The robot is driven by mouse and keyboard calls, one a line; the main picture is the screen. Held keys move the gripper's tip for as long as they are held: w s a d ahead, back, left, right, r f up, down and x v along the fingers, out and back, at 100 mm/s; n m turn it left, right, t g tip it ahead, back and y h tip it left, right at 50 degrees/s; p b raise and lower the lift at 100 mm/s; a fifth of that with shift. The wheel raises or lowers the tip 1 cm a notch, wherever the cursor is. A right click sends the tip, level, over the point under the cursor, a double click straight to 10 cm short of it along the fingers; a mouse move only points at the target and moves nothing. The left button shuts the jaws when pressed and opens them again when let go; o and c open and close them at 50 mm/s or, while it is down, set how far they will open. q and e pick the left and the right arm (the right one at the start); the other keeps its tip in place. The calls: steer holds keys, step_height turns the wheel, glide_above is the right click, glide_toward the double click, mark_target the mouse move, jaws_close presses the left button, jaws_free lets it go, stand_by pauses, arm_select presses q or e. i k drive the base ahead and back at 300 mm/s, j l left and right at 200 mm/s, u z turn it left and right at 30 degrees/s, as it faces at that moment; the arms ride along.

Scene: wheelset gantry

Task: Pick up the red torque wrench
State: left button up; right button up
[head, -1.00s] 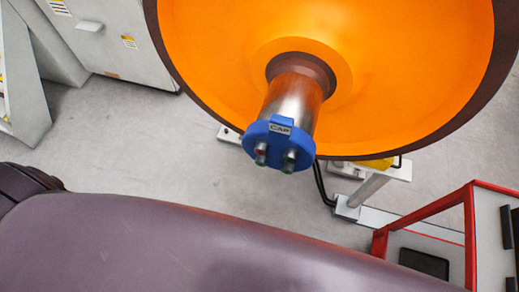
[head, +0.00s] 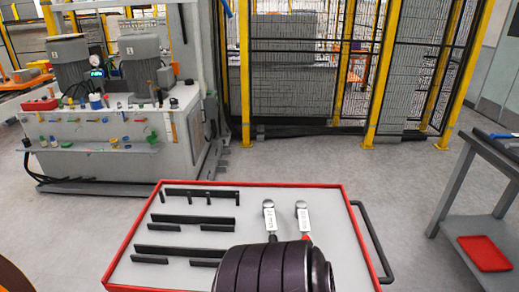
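Two wrenches with silver heads lie side by side on the white top of a red-rimmed cart (head: 136,222). The right one (head: 303,217) shows a bit of red below its head, so it looks like the red torque wrench. The left one (head: 269,216) shows a dark grip below its head. The lower parts of both are hidden behind a dark ribbed cylindrical part in front, which looks like my own arm. Neither of my grippers is in view.
Black slotted holders (head: 194,219) stand on the cart's left half. A black handle (head: 372,243) runs along its right side. A grey bench (head: 490,152) with a red tray (head: 484,253) is at right. A machine (head: 110,135) and yellow-post fence (head: 380,70) stand behind; floor between is clear.

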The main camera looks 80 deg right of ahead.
mark_target(301, 213)
steer(key=z, duration=2.95)
steer(key=i+l+u, duration=0.1)
steer(key=l+u, duration=0.5)
steer(key=u, duration=0.15)
steer(key=i+l, duration=0.05)
